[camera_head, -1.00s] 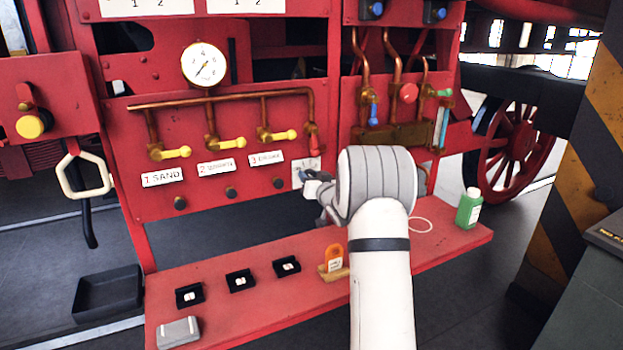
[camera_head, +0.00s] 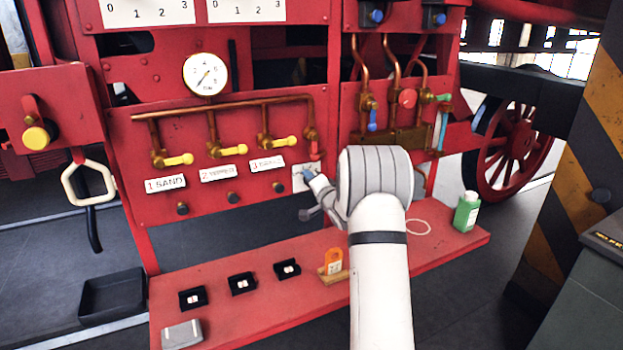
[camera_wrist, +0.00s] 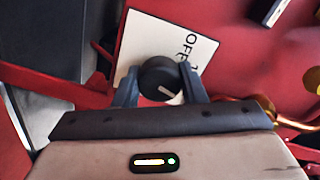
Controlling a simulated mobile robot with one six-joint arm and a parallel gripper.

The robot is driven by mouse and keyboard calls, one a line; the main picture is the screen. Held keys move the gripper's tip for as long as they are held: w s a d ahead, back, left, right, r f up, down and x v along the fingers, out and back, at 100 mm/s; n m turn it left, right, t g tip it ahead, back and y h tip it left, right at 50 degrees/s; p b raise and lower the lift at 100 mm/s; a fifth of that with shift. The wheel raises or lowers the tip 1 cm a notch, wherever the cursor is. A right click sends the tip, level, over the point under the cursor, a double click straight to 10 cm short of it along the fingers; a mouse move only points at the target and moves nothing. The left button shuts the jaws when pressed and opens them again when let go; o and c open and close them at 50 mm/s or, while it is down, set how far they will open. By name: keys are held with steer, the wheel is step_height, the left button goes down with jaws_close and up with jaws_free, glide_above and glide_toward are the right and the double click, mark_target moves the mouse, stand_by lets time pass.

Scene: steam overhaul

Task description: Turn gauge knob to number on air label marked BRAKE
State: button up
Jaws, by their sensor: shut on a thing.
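The gauge knob (camera_wrist: 160,78) is black and round with a white pointer line, on a white plate (camera_wrist: 192,40) lettered OFF; other marks are partly hidden. My gripper (camera_wrist: 160,84) has a finger on each side of the knob and is shut on it. In the head view my gripper (camera_head: 309,184) is at the white plate (camera_head: 303,178), and the knob is hard to make out. Three air labels sit under the yellow valves: 1 SAND (camera_head: 165,184), a blurred label 2 (camera_head: 221,173), and label 3 (camera_head: 267,164), whose blurred word looks like BRAKE.
A round white gauge (camera_head: 205,74) sits above copper pipes (camera_head: 225,108). Valves (camera_head: 407,98) stand to the right.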

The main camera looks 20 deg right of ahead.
steer(key=m+p, duration=0.2)
steer(key=m, duration=0.2)
steer(key=shift+f+m+y+p, duration=0.15)
steer(key=shift+m+p, duration=0.3)
steer(key=shift+m, duration=0.75)
steer(key=shift+m+y+p, duration=0.15)
steer(key=shift+m+p, duration=0.3)
steer(key=shift+m, duration=0.75)
steer(key=o, duration=1)
steer(key=shift+s+d, duration=0.1)
steer(key=s+b, duration=0.1)
steer(key=s, duration=0.6)
steer(key=shift+s+d+b, duration=0.2)
steer(key=shift+s+b, duration=0.1)
steer(key=shift+b, duration=0.1)
steer(key=shift+r, duration=0.2)
